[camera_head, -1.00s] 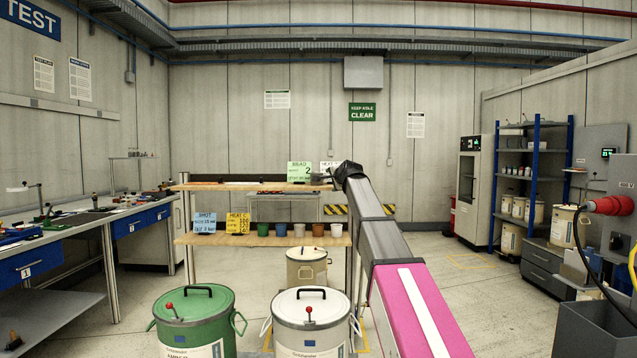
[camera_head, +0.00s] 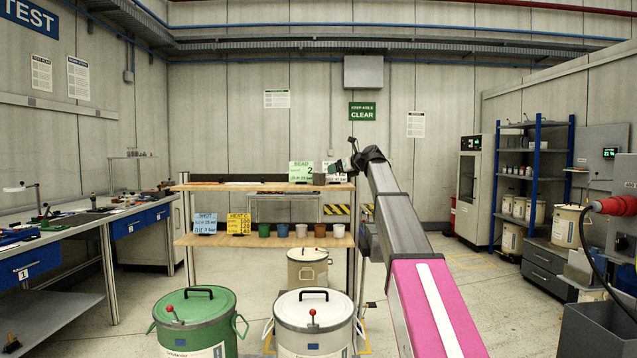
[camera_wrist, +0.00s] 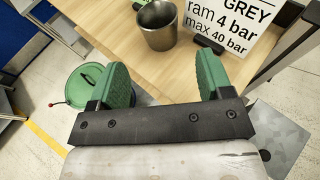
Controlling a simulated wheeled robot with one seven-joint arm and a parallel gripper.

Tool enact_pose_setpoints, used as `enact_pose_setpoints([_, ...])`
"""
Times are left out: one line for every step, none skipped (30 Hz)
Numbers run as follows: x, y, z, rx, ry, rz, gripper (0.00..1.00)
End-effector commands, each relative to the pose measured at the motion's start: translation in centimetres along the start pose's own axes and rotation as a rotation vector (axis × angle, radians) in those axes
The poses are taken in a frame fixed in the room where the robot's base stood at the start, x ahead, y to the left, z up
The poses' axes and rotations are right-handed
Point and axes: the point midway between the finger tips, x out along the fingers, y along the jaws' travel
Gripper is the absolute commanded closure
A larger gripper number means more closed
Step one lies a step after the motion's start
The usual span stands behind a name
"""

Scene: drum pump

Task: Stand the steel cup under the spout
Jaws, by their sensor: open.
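The steel cup (camera_wrist: 157,25) stands upright on a wooden shelf (camera_wrist: 188,78) in the wrist view, just beyond my fingertips. It is a small grey shape (camera_head: 319,179) on the upper shelf in the head view. My gripper (camera_wrist: 164,72) has green fingers spread wide with nothing between them. The cup lies ahead of the gap, apart from both fingers. In the head view my gripper (camera_head: 343,164) is at the right end of the upper shelf. I cannot make out a spout in either view.
A white sign reading GREY (camera_wrist: 232,28) stands right beside the cup. A lower shelf holds several coloured cups (camera_head: 300,231). A green drum (camera_head: 195,325), a white drum (camera_head: 312,325) and a cream drum (camera_head: 307,268) stand on the floor. Open floor lies to the right.

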Motion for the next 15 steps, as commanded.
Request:
enact_pose_setpoints([0.5,0.0,0.0,0.002,0.0,0.002,0.27])
enact_pose_setpoints([0.8,0.0,0.0,0.001,0.001,0.002,0.27])
enact_pose_setpoints([1.3,0.0,0.0,0.001,0.001,0.002,0.27])
enact_pose_setpoints([1.8,-0.1,0.0,0.0,0.001,0.002,0.27])
enact_pose_setpoints([2.2,-0.1,0.0,0.0,0.002,0.001,0.27])
enact_pose_setpoints([2.8,-0.1,0.1,0.0,0.002,0.001,0.27])
enact_pose_setpoints([3.3,-0.1,0.1,-0.001,0.001,0.0,0.27])
enact_pose_setpoints([3.8,-0.1,0.1,-0.001,0.001,0.0,0.27])
enact_pose_setpoints([4.3,-0.1,0.1,-0.001,0.001,0.001,0.27])
enact_pose_setpoints([4.7,0.0,0.1,-0.002,0.001,0.001,0.27])
enact_pose_setpoints([5.0,0.0,0.1,-0.002,0.001,0.001,0.27])
enact_pose_setpoints([5.2,0.0,0.1,-0.002,0.001,0.0,0.27])
enact_pose_setpoints([5.4,0.0,0.1,-0.002,0.001,0.0,0.27])
enact_pose_setpoints([5.5,0.0,0.1,-0.002,0.001,0.0,0.27])
enact_pose_setpoints([5.7,0.0,0.1,-0.002,0.0,-0.001,0.27])
